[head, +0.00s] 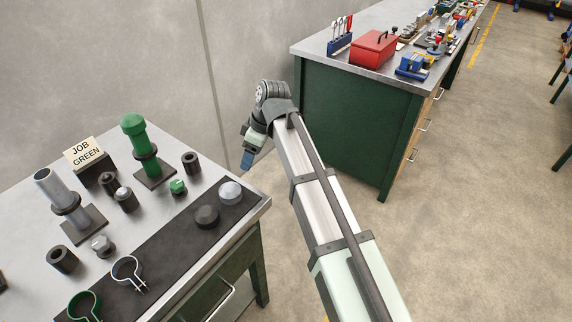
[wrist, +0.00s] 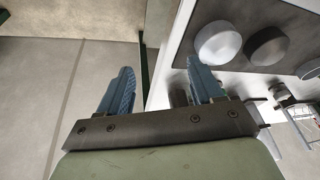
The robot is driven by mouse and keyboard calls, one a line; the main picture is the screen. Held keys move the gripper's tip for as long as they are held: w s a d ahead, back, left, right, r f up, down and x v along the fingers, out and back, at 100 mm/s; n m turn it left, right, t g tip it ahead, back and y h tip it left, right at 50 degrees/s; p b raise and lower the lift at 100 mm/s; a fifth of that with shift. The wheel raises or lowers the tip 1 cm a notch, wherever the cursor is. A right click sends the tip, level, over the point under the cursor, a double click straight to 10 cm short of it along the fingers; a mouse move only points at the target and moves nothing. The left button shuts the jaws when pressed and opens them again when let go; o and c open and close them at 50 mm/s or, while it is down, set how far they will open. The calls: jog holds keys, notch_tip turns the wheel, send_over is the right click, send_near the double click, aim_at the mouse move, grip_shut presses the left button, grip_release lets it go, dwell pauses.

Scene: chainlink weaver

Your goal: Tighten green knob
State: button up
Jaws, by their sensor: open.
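A small green knob (head: 178,187) lies on the bench beside the black mat. A green post (head: 150,165) with a green cap (head: 133,124) and a dark collar (head: 144,149) stands upright on a dark square base behind it. Which of these the task names I cannot tell. My gripper (head: 247,158) is beyond the bench's right edge, with blue fingertips pointing down. In the wrist view my gripper (wrist: 160,74) is open, with nothing between its fingers. A bit of green shows beside the right finger there, too small to tell what it is.
A card reading "JOB GREEN" (head: 83,152) stands at the back. A grey post (head: 58,189), several dark cylinders, a green ring clamp (head: 86,306) and a silver one (head: 127,270) are nearby. Light (head: 230,193) and dark (head: 206,216) round knobs lie on the black mat (head: 163,248).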

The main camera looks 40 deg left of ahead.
jog(key=w+d+f+m, duration=0.3)
jog(key=w+d+f, duration=0.2)
jog(key=w+d, duration=0.1)
jog(key=shift+w+d+t, duration=0.3)
jog(key=shift+d+t, duration=0.1)
jog(key=shift+d, duration=0.1)
jog(key=shift+f, duration=0.1)
jog(key=n+t+h, duration=0.1)
jog(key=n+h, duration=0.2)
jog(key=n, duration=0.3)
send_near(176, 182)
jog(key=f, duration=0.9)
jog(key=shift+s+a, duration=0.1)
jog(key=shift+s, duration=0.1)
jog(key=c, duration=1)
jog(key=shift+c, duration=0.2)
jog(key=shift+m, duration=0.4)
